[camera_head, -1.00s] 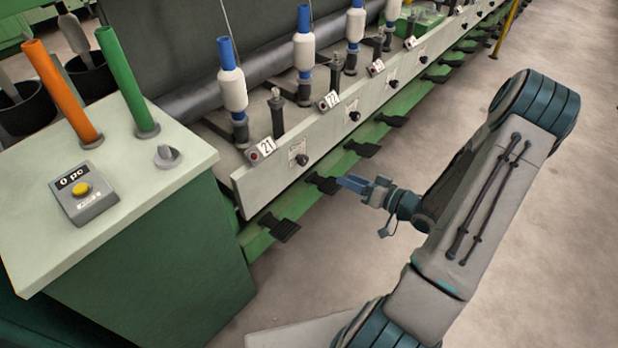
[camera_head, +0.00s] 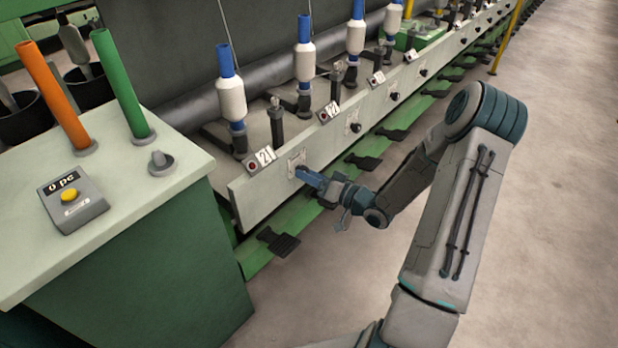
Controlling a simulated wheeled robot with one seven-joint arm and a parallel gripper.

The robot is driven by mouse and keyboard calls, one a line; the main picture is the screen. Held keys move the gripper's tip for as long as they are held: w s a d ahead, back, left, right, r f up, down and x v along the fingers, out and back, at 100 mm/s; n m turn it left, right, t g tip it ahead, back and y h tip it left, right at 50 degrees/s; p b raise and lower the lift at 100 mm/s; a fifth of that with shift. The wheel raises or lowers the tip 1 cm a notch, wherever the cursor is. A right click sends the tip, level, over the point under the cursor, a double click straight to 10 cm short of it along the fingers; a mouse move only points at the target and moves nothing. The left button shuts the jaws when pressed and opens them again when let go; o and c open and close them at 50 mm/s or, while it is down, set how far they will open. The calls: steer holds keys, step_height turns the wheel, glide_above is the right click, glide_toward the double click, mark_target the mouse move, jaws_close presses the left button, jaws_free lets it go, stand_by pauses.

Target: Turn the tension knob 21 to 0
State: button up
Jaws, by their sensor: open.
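The tension knob of position 21 sits on the front of the pale rail, below and right of the "21" label (camera_head: 264,157). The small white dial plate (camera_head: 296,160) behind the knob shows in part. My gripper (camera_head: 305,174) has its blue fingers at this plate, covering the knob. The gripper is open. I cannot tell whether the fingers touch the knob or stand around it. The knob's setting is hidden.
The pale rail (camera_head: 245,208) runs to the upper right with similar knobs, such as the one by label 22 (camera_head: 354,128). Black pedals (camera_head: 280,242) stick out below. A green cabinet (camera_head: 150,270) stands at left. The floor at right is clear.

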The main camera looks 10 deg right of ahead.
steer(key=shift+w+a, duration=0.2)
steer(key=shift+w, duration=0.05)
steer(key=c, duration=1)
steer(key=shift+o, duration=0.2)
steer(key=shift+n, duration=0.3)
steer(key=shift+n+h+b, duration=0.4)
steer(key=shift+n+b, duration=2)
steer(key=shift+n, duration=2.1)
steer(key=shift+g, duration=0.3)
